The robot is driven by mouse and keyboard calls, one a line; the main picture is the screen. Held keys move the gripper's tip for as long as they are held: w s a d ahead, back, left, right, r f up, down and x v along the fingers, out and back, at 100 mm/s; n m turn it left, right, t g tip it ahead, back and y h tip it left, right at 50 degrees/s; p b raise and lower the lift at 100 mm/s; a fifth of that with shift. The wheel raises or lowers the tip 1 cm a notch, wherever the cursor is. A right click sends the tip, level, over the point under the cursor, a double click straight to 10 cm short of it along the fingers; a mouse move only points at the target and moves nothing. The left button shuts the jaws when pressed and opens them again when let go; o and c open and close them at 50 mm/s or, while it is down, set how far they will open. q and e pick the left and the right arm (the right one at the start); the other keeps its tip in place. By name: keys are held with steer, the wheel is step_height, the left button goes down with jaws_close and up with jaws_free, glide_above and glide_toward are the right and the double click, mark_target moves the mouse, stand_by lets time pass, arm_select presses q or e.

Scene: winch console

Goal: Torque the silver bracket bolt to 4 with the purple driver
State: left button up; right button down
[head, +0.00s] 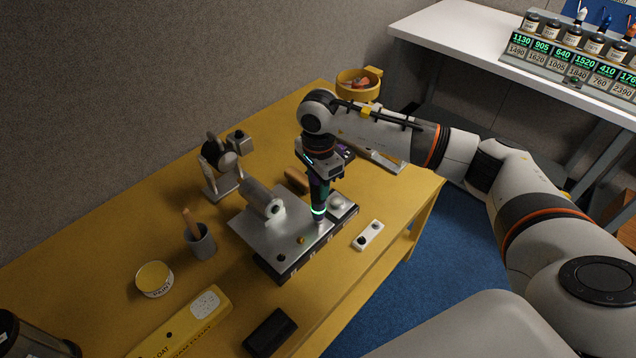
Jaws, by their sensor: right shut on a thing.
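My right gripper (322,170) is shut on a driver (319,196), held upright. The held driver looks dark green, with a lit pale green ring near its lower end. Its tip is down at the right part of the silver plate (262,232) of the console; whether it touches a bolt there I cannot tell. A small brass-coloured bolt (301,239) stands on the plate just left of the tip. I cannot make out the silver bracket bolt. A purple patch (343,149) on a dark thing shows just behind the gripper. My left gripper is not in view.
A grey cylinder (262,198) is on the plate. A white switch strip (369,235) lies at right. A grey cup (200,240), paint tin (154,279), yellow float box (185,325) and dark block (269,332) are nearer the left and front. A yellow bowl (356,85) is at the back.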

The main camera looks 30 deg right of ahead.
steer(key=shift+r+p, duration=1.4)
steer(key=shift+r, duration=2.05)
